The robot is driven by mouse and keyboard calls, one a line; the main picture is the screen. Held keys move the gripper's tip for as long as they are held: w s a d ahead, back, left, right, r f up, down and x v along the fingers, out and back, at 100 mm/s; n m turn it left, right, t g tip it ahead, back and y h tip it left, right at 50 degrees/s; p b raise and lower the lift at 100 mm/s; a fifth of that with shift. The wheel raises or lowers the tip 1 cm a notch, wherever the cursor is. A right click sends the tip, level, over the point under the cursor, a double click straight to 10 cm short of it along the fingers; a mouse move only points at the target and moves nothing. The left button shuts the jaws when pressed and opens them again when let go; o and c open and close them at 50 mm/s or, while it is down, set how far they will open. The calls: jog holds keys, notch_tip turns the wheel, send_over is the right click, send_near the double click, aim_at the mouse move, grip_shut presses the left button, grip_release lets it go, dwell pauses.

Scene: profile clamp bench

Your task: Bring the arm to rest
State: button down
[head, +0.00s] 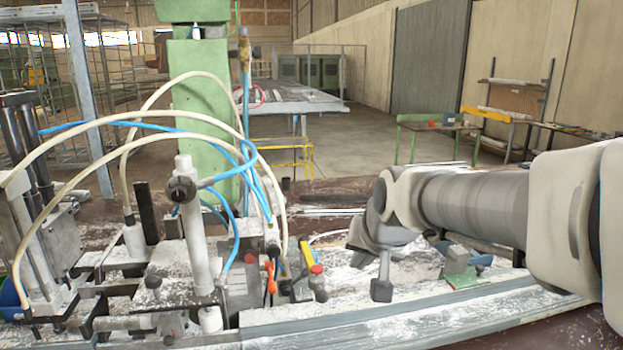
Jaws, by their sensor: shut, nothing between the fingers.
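My arm reaches in from the right edge, and its wrist is bent down over the clamp bench (470,325). My gripper (381,291) points down, its fingers together and empty, over the white-dusted bench top. I cannot tell how far its tips are above the surface. It is to the right of the clamp machinery (200,235), with a visible gap between them.
White hoses (130,118) and blue hoses (248,170) arch over the machinery at left. A red knob (317,270) is left of my gripper. A small green block (461,277) lies to its right.

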jog(key=s+d+f+n+g, duration=0.1)
jog(key=s+d, duration=0.1)
jog(key=s, duration=0.8)
jog(key=s+d+f+n+h, duration=0.1)
jog(key=s+d, duration=0.2)
jog(key=s, duration=0.6)
jog(key=shift+s+d+f+n+g, duration=0.3)
jog(key=shift+s+d+f+g, duration=0.05)
jog(key=shift+s+g, duration=0.05)
